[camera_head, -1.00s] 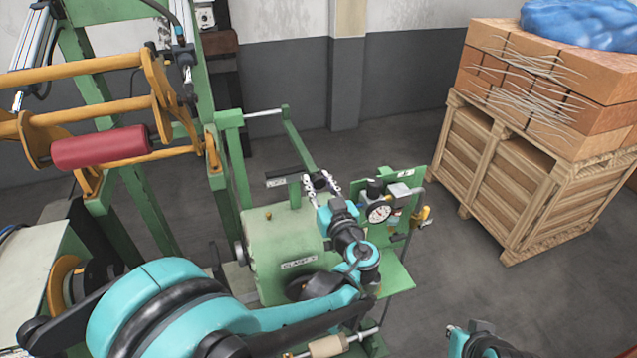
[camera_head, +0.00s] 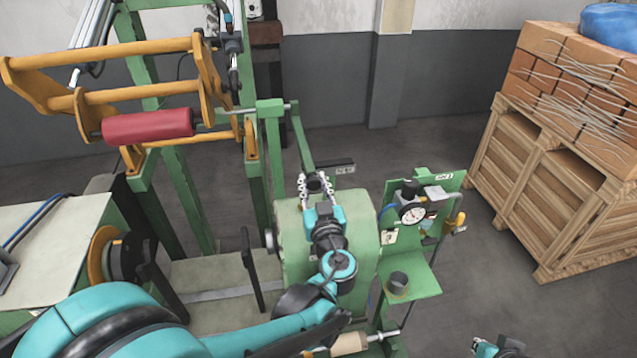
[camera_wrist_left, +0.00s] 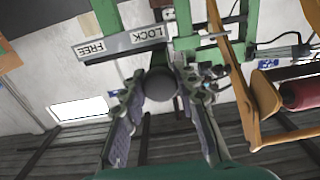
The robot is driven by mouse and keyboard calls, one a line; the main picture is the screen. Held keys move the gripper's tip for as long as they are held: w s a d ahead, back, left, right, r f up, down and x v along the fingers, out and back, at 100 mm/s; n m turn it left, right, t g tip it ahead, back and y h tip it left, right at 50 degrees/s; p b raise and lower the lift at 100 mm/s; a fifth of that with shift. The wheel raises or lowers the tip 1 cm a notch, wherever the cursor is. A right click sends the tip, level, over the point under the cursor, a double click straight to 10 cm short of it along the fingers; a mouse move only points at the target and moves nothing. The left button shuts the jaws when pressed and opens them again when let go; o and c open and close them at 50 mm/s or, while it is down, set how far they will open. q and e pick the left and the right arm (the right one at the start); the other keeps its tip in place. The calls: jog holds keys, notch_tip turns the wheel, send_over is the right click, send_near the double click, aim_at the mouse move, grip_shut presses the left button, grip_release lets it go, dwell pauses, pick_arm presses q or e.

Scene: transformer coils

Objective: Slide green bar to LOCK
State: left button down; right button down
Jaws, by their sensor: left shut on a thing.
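The green bar (camera_head: 301,138) slopes from a metal rod by the green post down behind my left gripper (camera_head: 317,184). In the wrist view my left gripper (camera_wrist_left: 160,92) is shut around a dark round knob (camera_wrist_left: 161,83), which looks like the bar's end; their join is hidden. The label plate (camera_head: 337,167) is just right of the gripper in the head view. In the wrist view the plate reads FREE (camera_wrist_left: 91,47) on the left and LOCK (camera_wrist_left: 147,33) on the right; the knob is near LOCK. My right gripper (camera_head: 497,347) barely shows at the bottom edge; its fingers are unclear.
A green post (camera_head: 272,150) stands close left of the bar. A pressure gauge (camera_head: 411,214) on a green panel is right of my left arm. An orange frame with a red roller (camera_head: 147,126) is at left. Wooden crates (camera_head: 540,180) stand at right.

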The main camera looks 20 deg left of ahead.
pick_arm(q)
jog(key=c, duration=1.3)
grip_release()
jog(key=shift+s+a, duration=0.1)
jog(key=shift+o, duration=0.9)
jog(key=shift+s+a, duration=0.1)
jog(key=shift+a, duration=0.05)
jog(key=shift+s+d, duration=0.15)
jog(key=shift+d, duration=0.15)
jog(key=v, duration=1.1)
jog(key=shift+s, duration=0.25)
